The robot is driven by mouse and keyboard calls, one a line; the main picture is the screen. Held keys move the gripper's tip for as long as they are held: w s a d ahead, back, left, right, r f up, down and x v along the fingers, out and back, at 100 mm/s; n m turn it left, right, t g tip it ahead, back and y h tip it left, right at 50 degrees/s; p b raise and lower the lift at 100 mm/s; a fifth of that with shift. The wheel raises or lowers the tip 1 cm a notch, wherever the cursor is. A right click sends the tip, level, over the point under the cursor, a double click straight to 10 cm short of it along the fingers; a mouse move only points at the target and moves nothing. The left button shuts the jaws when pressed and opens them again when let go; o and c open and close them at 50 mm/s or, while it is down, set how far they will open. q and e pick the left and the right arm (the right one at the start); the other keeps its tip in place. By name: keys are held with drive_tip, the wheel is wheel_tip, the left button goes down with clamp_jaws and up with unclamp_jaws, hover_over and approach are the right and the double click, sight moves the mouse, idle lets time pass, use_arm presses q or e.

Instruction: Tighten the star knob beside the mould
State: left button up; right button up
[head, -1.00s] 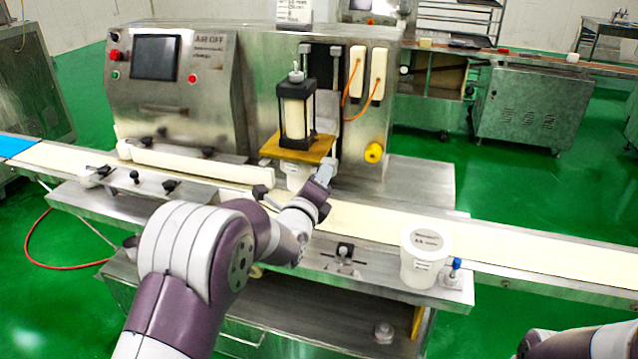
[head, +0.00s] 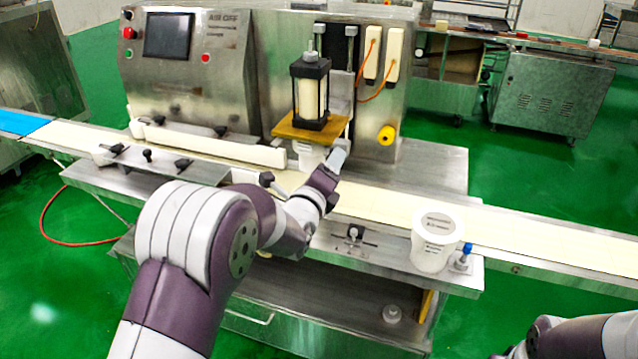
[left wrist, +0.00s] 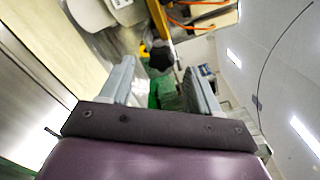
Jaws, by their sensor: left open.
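In the left wrist view a dark lobed knob (left wrist: 158,54), which looks like the star knob, shows just ahead of and between the fingertips at the end of a yellow-orange plate. My left gripper (left wrist: 160,70) is open, with a grey finger on each side and nothing held. In the head view the gripper (head: 340,152) is just below the right end of the orange plate (head: 285,130), and I cannot make out the knob there. A black-framed unit with a cream cylinder (head: 311,95) stands on the plate. A white cup-like part (head: 303,155), perhaps the mould, is under it, partly hidden.
The cream conveyor belt (head: 520,235) runs under the plate. A white tub (head: 436,242) stands at the front right, beside a blue-topped fitting (head: 466,252). A yellow knob (head: 386,135) sticks out of the machine to the right. A white rail (head: 210,148) lies left of the gripper.

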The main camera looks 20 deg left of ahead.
use_arm(q)
drive_tip(key=s, duration=1)
drive_tip(key=shift+s+a, duration=0.15)
drive_tip(key=s+f+n+g, duration=0.6)
drive_tip(key=f+n+g, duration=0.2)
drive_tip(key=f+n, duration=0.5)
drive_tip(key=s+f+n+g, duration=0.3)
drive_tip(key=s+n+g, duration=0.6)
drive_tip(key=s+n, duration=0.45)
wheel_tip(320, 180, up, 17)
drive_tip(key=m+p, duration=0.2)
drive_tip(key=p, duration=1.4)
drive_tip(key=shift+d+y+p, duration=0.3)
drive_tip(key=shift+d+p, duration=0.05)
drive_tip(key=shift+d, duration=0.05)
